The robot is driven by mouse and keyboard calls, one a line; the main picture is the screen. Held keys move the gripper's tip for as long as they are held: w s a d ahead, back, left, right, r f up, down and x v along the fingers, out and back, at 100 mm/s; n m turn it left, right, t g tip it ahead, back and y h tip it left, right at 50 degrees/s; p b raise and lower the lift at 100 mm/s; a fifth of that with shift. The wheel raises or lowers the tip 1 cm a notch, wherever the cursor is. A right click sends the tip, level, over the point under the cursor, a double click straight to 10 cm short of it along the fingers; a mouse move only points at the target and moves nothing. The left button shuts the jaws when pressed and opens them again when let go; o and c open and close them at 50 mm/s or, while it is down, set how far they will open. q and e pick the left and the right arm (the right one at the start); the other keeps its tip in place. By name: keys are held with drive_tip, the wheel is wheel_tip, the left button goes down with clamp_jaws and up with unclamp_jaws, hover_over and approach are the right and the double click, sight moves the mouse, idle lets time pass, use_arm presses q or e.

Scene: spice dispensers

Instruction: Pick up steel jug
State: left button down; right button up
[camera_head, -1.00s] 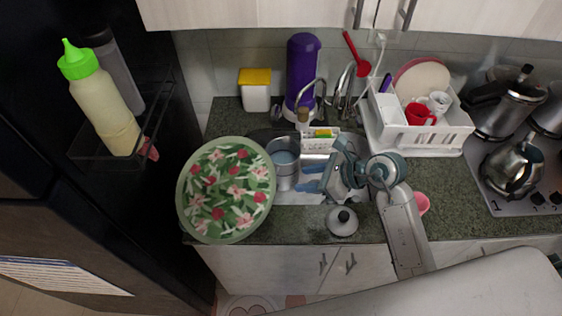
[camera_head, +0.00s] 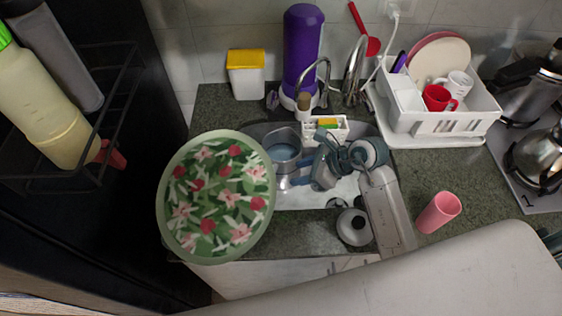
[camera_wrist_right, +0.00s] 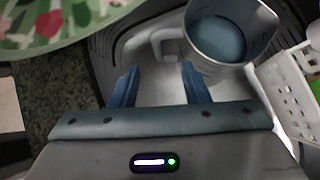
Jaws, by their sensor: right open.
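The steel jug (camera_head: 283,152) stands in the left part of the sink, with bluish-grey inside. In the right wrist view the jug (camera_wrist_right: 222,38) is at the top right, and its pale handle (camera_wrist_right: 160,45) points left. My right gripper (camera_head: 302,172) is just right of and in front of the jug. In the wrist view its blue fingers (camera_wrist_right: 160,84) are apart and empty, with the handle just beyond the gap. The fingers look clear of the handle. My left gripper does not show.
A green floral plate (camera_head: 215,195) is close to the jug's left. A white caddy (camera_head: 325,130) stands behind the gripper. A pot lid (camera_head: 354,227) and pink cup (camera_head: 439,212) are in front and to the right. A dish rack (camera_head: 440,105) stands behind right.

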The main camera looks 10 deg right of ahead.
sight(280, 167)
drive_tip(key=p+x, duration=0.3)
drive_tip(key=x, duration=0.6)
drive_tip(key=shift+s+a+r+p, duration=0.2)
drive_tip(key=shift+s+a+p, duration=0.05)
drive_tip(key=shift+p, duration=0.15)
drive_tip(key=shift+d, duration=0.1)
clamp_jaws()
idle(0.8)
drive_tip(key=shift+w+r, duration=0.1)
drive_tip(key=shift+r, duration=0.05)
